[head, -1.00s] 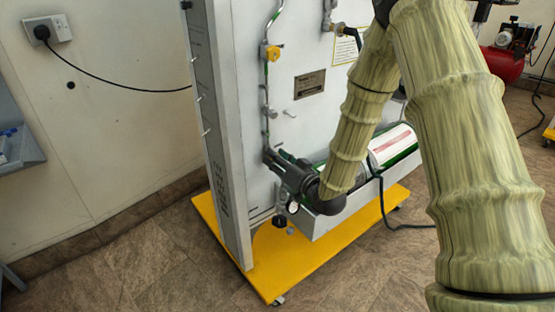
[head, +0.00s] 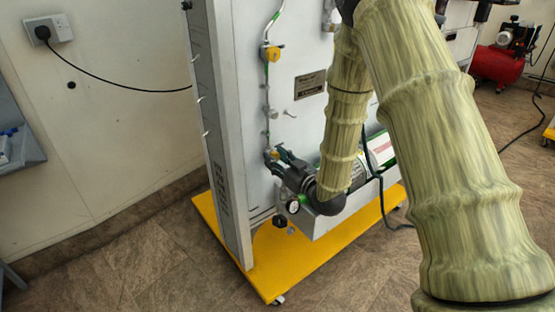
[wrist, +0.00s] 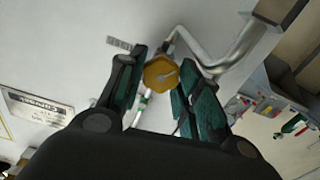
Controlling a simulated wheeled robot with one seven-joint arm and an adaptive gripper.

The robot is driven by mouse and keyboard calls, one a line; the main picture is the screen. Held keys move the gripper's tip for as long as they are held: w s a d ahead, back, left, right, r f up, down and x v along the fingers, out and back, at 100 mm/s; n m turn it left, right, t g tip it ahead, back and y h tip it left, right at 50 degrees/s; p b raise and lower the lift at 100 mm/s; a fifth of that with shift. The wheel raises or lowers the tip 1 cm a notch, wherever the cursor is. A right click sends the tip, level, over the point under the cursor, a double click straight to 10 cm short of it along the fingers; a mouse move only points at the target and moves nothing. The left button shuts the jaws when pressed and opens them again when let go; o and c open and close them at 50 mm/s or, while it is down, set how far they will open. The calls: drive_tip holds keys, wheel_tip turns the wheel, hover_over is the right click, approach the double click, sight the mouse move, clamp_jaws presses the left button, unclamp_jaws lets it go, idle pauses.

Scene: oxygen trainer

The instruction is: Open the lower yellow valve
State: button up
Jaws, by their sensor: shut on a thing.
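The lower yellow valve (head: 275,156) is on the pipe low on the grey panel's left side. In the wrist view its yellow knob (wrist: 160,72) sits between my two finger pads. My gripper (head: 281,160) is shut on this knob, and its dark body hides part of the pipework in the head view. In the wrist view my gripper (wrist: 161,80) has one finger on each side of the knob. An upper yellow valve (head: 273,54) is higher on the same pipe, clear of my gripper.
The grey panel (head: 230,110) stands on a yellow wheeled base (head: 262,265). A pressure gauge (head: 292,207) is below my gripper, and a white-and-green cylinder (head: 381,150) lies to the right. A black cable (head: 385,215) hangs there. The floor at left is clear.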

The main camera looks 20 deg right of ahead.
drive_tip(key=shift+n, duration=1)
drive_tip(key=o, duration=1)
drive_tip(key=shift+o, duration=0.2)
drive_tip(key=v, duration=1.2)
